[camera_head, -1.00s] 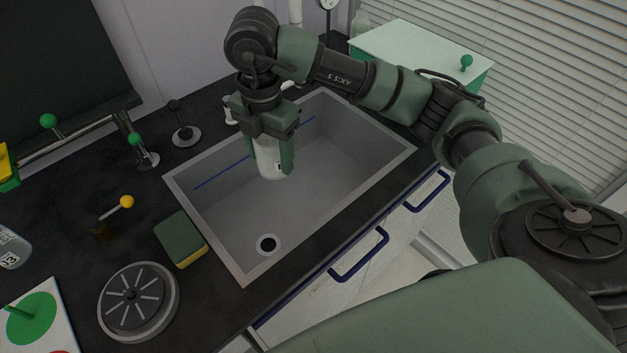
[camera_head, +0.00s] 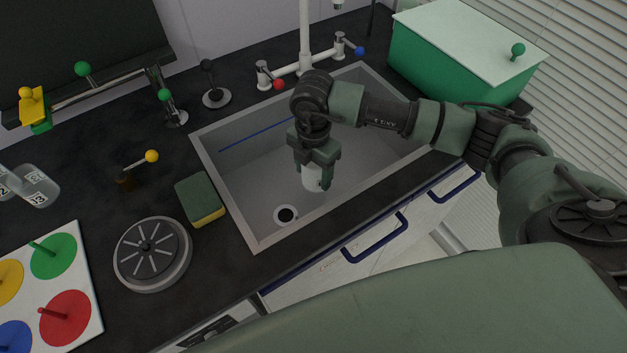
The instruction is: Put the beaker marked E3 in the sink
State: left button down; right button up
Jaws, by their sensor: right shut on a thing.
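The sink (camera_head: 262,222) is a grey rectangular basin set into the dark counter, with a drain near its front left. My right gripper (camera_head: 317,184) points down inside the sink's outline, shut on a whitish beaker (camera_head: 312,178). The beaker looks upright; its marking cannot be read, and I cannot tell whether it touches the sink floor. Two other clear beakers (camera_head: 38,188) stand at the left edge of the counter, with marks too small to read surely. My left gripper is not in view.
A white tap (camera_head: 305,62) with red and blue knobs stands behind the sink. A green box (camera_head: 440,68) with a pale lid is at the back right. A sponge (camera_head: 201,200), a round grey lid (camera_head: 152,254) and a board with coloured discs (camera_head: 82,262) lie left of the sink.

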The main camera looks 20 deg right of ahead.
aim_at(314, 184)
jog(key=shift+f, duration=2.3)
jog(key=shift+f, duration=0.2)
jog(key=o, duration=1.4)
notch_tip(314, 184, up, 12)
jog(key=shift+r, duration=0.25)
